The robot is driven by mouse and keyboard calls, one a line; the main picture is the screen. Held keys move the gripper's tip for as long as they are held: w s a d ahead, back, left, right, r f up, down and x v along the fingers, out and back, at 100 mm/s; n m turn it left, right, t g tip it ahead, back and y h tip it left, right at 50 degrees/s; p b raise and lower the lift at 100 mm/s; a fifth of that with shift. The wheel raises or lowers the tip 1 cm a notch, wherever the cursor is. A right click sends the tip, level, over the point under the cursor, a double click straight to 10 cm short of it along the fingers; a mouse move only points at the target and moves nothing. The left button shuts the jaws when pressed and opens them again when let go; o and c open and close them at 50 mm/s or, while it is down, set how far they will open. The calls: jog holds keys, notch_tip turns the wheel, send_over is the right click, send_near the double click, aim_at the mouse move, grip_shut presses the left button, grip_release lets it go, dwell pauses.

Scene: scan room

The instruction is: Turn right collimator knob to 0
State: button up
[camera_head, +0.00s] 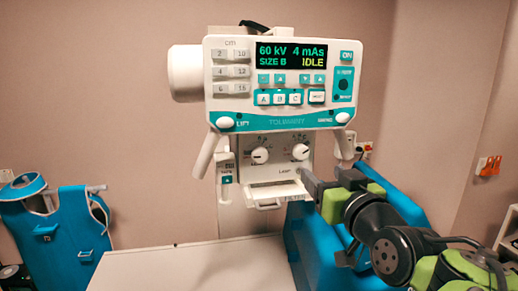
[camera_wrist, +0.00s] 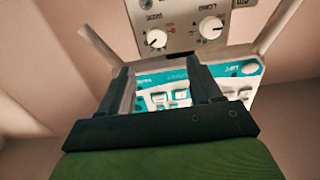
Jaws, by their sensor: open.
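The right collimator knob (camera_head: 300,151) is a round white dial on the grey collimator face, under the teal and white control panel. The left knob (camera_head: 260,155) sits beside it. The dial markings are too small to read. My gripper (camera_head: 322,177) is to the right of and below the right knob, apart from it. In the wrist view the scene appears upside down, so the right knob (camera_wrist: 157,39) shows at left and the left knob (camera_wrist: 210,27) at right. My gripper (camera_wrist: 160,77) is open there, with nothing between its fingers.
The control panel (camera_head: 280,122) overhangs the knobs, with a slanted handle (camera_head: 207,155) at left. A white tray (camera_head: 275,193) juts out below the knobs. A white tabletop (camera_head: 190,268) lies in front. A blue apron (camera_head: 65,235) hangs at far left.

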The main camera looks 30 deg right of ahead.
aim_at(303, 155)
jog(key=p+x, duration=0.1)
jog(key=x, duration=0.3)
jog(key=p+x, duration=0.1)
jog(key=x, duration=0.3)
jog(key=p+x, duration=0.1)
jog(key=x, duration=0.3)
jog(key=shift+d+r+p, duration=0.15)
jog(key=shift+d+p, duration=0.15)
jog(key=shift+p, duration=0.1)
jog(key=shift+w+d, duration=0.2)
jog(key=shift+w, duration=0.3)
jog(key=shift+s, duration=0.1)
jog(key=shift+c, duration=0.8)
jog(key=c, duration=0.9)
jog(key=shift+f, duration=0.2)
jog(key=shift+b, duration=0.4)
